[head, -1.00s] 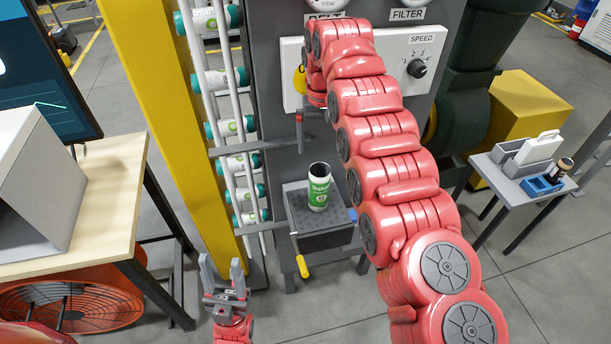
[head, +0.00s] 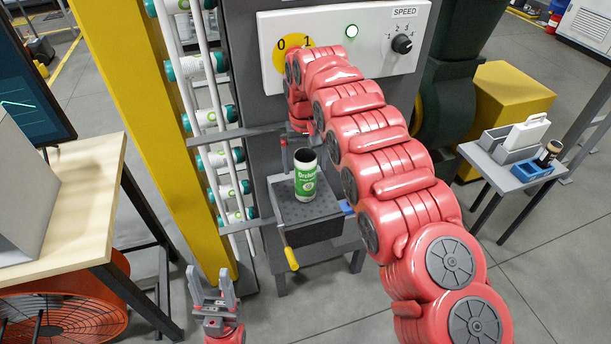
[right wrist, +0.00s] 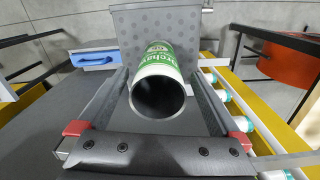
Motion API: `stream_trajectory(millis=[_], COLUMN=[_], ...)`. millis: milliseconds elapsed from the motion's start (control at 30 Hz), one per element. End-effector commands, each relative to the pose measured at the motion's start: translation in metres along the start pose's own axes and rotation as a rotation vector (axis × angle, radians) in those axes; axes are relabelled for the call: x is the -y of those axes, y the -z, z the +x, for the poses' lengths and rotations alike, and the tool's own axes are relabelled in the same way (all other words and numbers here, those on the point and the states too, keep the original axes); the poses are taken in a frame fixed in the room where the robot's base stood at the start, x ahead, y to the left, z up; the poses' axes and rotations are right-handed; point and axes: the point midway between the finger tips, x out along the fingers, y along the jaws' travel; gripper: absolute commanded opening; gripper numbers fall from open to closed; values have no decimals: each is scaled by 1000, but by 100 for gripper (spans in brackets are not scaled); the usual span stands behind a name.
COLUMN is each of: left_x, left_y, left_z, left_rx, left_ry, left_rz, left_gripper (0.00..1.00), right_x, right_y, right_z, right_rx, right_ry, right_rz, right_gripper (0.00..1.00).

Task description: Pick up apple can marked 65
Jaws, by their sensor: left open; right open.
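A green and white can (head: 306,178) stands upright on the dark perforated top of a small stand (head: 328,207), its open end up. Its label reads something like "Orchard"; I see no number 65. In the right wrist view the can (right wrist: 158,65) shows its dark open mouth toward the camera. My right gripper (right wrist: 160,78) is open, with a finger on each side of the can; I cannot tell whether they touch it. My left gripper (head: 214,285) is open and empty, pointing up at lower left.
A rack of several similar cans (head: 215,118) rises left of the stand, beside a yellow post (head: 140,120). A control panel (head: 385,45) is behind my right arm. A wooden table (head: 85,190) stands left, a small side table (head: 500,172) right.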

Motion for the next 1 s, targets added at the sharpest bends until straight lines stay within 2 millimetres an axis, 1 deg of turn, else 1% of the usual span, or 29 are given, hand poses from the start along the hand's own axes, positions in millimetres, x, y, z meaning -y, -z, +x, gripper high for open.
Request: stream_trajectory(millis=[133, 333, 400, 467, 667, 700, 767, 900, 967, 1000], left_x=[1, 2, 2, 2, 2, 2, 2, 2, 2, 2], left_y=[3, 6, 6, 6, 6, 6, 6, 6, 6, 6], left_z=[16, 33, 37, 37, 36, 36, 36, 36, 36, 36], left_rx=[0, 0, 0, 0, 0, 0, 0, 0, 0, 0], left_ry=[0, 0, 0, 0, 0, 0, 0, 0, 0, 0], left_rz=[0, 0, 0, 0, 0, 0, 0, 0, 0, 0], left_gripper=[52, 52, 52, 52, 52, 52, 52, 52, 52, 52], right_x=[-1, -2, -1, -1, -2, -1, -1, -1, -1, -1], right_y=[0, 3, 3, 3, 4, 4, 4, 4, 4, 4], right_z=[8, 34, 43, 48, 50, 50, 50, 50, 50, 50], right_rx=[5, 2, 3, 1, 0, 0, 0, 1, 1, 1], right_ry=[0, 0, 1, 1, 0, 0, 0, 0, 0, 0], right_rz=[0, 0, 0, 0, 0, 0, 0, 0, 0, 0], right_gripper=[100, 100, 100, 100, 100, 96, 86, 60, 50, 42])
